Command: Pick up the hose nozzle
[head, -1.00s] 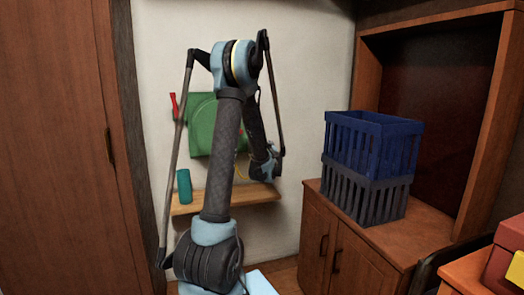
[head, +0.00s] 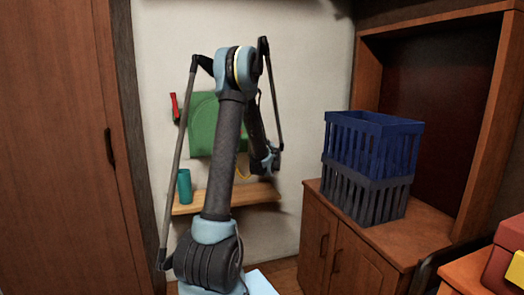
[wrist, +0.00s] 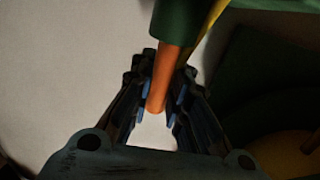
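The hose nozzle (wrist: 166,80) appears in the wrist view as an orange cylinder, slightly tilted, with its lower end between my fingers. Its upper part runs up beside a green body and a yellow strip. My gripper (wrist: 165,85) has a dark finger with a blue pad on each side of it. The left pad looks close to the orange cylinder, and a narrow gap seems to show on the right. In the head view my gripper (head: 268,160) is at the right of the green hose reel (head: 203,125); the nozzle is hidden there.
The reel is on the wall above a wooden shelf (head: 240,199) with a teal cup (head: 185,186). A red handle (head: 174,107) sticks up at its left. Stacked crates (head: 372,150) stand on a cabinet at right.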

